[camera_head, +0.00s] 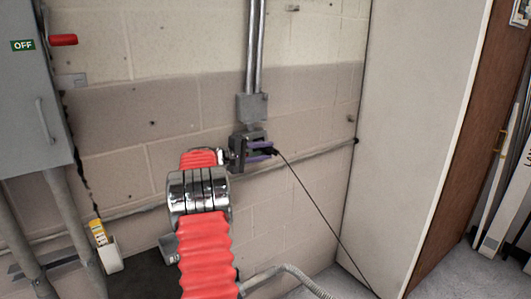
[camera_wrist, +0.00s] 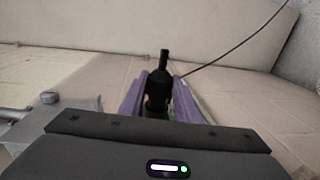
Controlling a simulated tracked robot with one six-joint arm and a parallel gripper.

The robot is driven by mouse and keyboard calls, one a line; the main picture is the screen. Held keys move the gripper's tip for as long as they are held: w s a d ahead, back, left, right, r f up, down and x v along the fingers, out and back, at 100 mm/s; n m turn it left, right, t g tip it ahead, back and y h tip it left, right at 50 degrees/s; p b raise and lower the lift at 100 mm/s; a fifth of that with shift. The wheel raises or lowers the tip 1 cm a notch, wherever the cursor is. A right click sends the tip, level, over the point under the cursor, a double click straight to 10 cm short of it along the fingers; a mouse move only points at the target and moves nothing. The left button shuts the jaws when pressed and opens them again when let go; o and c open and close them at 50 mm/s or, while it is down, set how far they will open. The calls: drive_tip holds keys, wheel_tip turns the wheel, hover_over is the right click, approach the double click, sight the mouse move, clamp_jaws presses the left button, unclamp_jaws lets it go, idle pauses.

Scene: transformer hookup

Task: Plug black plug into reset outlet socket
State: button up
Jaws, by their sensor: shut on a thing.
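My gripper (camera_head: 269,149) is in front of the block wall with its two purple fingers pointing right. It is shut on the black plug (camera_wrist: 157,92), which sits between the purple fingers in the wrist view. A thin black cord (camera_head: 317,190) hangs from the plug down to the lower right. A grey box (camera_head: 251,107) on the wall, at the foot of two conduits, is just above my gripper in the head view. I cannot tell whether it is the reset outlet; no socket face shows. The plug appears apart from any socket.
A grey cabinet (camera_head: 32,95) with an OFF label and red lever is at the left. A horizontal pipe (camera_head: 310,151) runs along the wall behind my gripper. A tall white panel (camera_head: 410,120) stands at the right, beside a brown door (camera_head: 480,130).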

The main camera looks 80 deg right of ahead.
sight(269, 153)
drive_tip(key=shift+w+d, duration=0.65)
drive_tip(key=shift+w, duration=0.1)
idle(0.6)
drive_tip(key=o, duration=1.1)
drive_tip(key=shift+o, duration=0.2)
drive_tip(key=shift+s+a, duration=1.65)
drive_tip(key=shift+s, duration=0.25)
drive_tip(key=shift+a, duration=0.1)
drive_tip(key=v, duration=1.3)
drive_tip(key=shift+w+a, duration=0.2)
drive_tip(key=shift+w, duration=0.1)
